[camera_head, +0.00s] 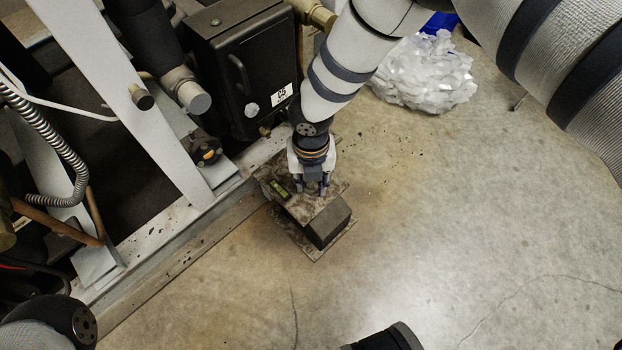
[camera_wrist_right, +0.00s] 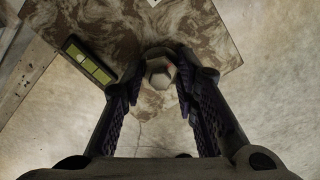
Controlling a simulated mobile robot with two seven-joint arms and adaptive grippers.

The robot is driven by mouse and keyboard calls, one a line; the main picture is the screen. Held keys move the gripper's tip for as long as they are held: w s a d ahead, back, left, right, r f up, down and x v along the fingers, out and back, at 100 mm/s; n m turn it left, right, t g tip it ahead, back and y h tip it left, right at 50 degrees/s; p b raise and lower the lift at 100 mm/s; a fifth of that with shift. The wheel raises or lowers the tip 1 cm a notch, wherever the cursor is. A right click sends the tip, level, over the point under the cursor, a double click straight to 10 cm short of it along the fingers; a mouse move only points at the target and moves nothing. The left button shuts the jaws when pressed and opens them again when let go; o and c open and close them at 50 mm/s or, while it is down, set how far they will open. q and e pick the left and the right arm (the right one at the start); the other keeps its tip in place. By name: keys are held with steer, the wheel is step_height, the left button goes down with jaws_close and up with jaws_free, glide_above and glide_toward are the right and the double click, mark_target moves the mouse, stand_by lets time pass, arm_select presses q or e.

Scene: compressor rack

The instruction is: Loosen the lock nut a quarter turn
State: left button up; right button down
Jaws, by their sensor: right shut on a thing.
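The lock nut (camera_wrist_right: 160,72) is a pale hexagonal piece in a dark round surround, seen end-on in the right wrist view. It lies between the fingertips of my right gripper (camera_head: 311,190), which points down at the stained, mottled block (camera_head: 296,207) on the floor. The right gripper is shut on the nut. In the head view the gripper hides the nut. A level with a yellow-green vial (camera_head: 279,190) lies on top of the block, beside the gripper; it also shows in the wrist view (camera_wrist_right: 90,62). My left gripper is not seen.
A black cabinet (camera_head: 240,65) and pale frame beams (camera_head: 135,100) stand behind and left of the block. A floor rail (camera_head: 185,235) runs along its left. A crumpled white heap (camera_head: 428,75) lies at the back. The concrete floor (camera_head: 450,220) to the right is clear.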

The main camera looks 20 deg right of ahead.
steer(key=c, duration=1.2)
jaws_free()
steer(key=shift+c, duration=0.2)
step_height(320, 180, up, 12)
